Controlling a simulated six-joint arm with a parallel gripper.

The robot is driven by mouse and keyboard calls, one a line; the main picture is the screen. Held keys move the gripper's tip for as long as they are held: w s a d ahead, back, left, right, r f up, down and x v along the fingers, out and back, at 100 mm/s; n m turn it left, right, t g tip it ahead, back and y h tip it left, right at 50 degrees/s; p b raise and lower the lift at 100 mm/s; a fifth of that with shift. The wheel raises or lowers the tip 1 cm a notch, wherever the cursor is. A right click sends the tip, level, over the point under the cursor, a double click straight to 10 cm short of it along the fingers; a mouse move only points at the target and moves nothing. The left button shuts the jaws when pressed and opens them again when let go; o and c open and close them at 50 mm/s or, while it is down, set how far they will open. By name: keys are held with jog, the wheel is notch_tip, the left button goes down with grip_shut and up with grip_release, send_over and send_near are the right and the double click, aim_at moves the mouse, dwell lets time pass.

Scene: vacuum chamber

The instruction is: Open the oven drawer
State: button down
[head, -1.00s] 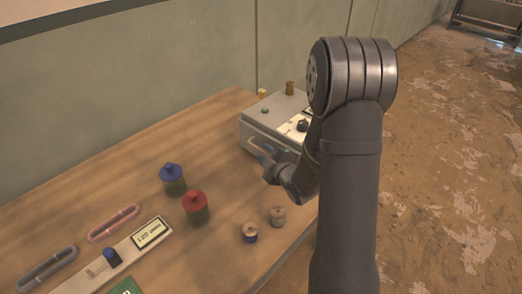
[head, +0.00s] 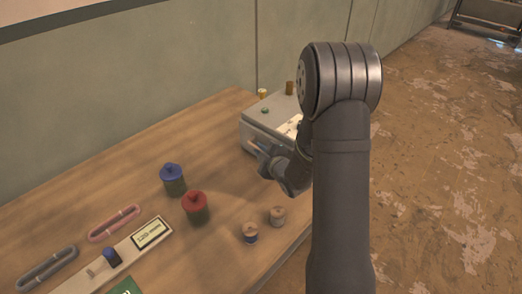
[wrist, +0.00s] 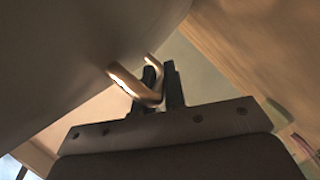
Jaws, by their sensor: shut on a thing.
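The oven (head: 258,133) is a grey box at the back right of the wooden table. In the wrist view, a brass-coloured bar handle (wrist: 124,80) on a large grey face passes between the two dark fingers of my gripper (wrist: 161,78). The fingers are shut on the handle. My arm hides the oven's right side and part of its front. I cannot tell from these views whether the drawer stands out from the oven.
Blue-lidded (head: 172,180) and red-lidded (head: 195,207) jars stand left of my gripper. Two small spools (head: 249,232) are near the table's front edge. A panel with a display (head: 150,233) and two oblong rings (head: 115,223) lie at the left. Table between jars and oven is clear.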

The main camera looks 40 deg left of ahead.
jog(key=s, duration=1.6)
jog(key=shift+s, duration=0.4)
jog(key=c, duration=1.5)
grip_release()
jog(key=v, duration=1.2)
jog(key=shift+w+f, duration=0.1)
